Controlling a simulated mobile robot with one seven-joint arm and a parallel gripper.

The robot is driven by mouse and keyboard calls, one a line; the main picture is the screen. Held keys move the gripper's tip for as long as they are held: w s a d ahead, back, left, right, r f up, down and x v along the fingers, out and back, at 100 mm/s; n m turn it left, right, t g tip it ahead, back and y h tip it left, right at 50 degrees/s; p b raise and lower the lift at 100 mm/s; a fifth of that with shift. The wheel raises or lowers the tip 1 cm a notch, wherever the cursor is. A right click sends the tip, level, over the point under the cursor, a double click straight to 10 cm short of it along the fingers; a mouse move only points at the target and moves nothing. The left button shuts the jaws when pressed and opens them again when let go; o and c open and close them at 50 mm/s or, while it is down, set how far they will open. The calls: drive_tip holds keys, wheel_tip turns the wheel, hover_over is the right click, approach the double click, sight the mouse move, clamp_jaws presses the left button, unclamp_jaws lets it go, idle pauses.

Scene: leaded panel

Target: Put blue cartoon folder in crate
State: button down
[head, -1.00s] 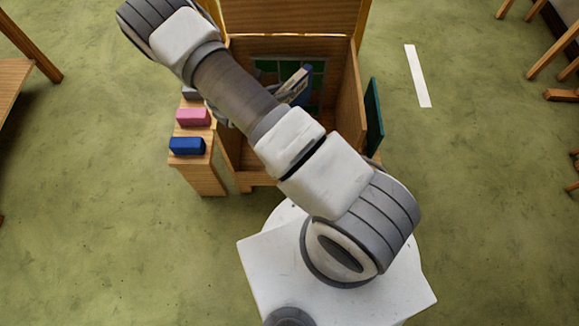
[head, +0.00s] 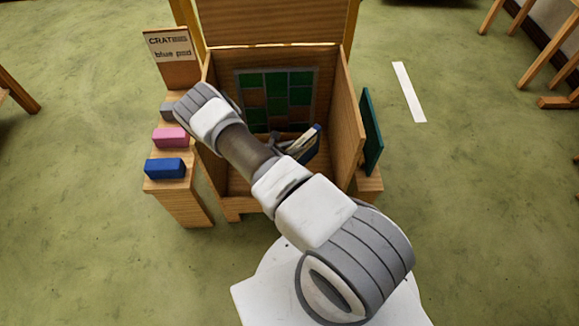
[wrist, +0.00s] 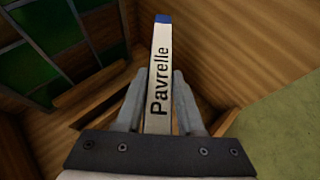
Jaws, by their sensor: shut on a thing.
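The folder (wrist: 160,70) stands between my gripper's fingers (wrist: 158,100) in the wrist view. It shows a white spine lettered "Pavrelle" and a blue end. In the head view the folder (head: 308,146) is tilted, with its blue edge up to the right. My gripper (head: 285,145) is shut on it, partly hidden by my arm. Both are over or inside the open wooden box (head: 349,110), which seems to be the crate. I cannot tell whether the folder touches the floor of the box.
A green-paned leaded panel (head: 275,85) is at the box's back. On the left ledge sit blue (head: 165,168), pink (head: 169,137) and grey (head: 168,111) blocks, below a sign (head: 172,50) reading "CRAT…" and "blue pod". A dark green board (head: 372,132) leans at the right side.

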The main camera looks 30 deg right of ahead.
drive_tip(key=shift+f+b, duration=1.05)
drive_tip(key=shift+f, duration=1.85)
drive_tip(key=c, duration=0.5)
unclamp_jaws()
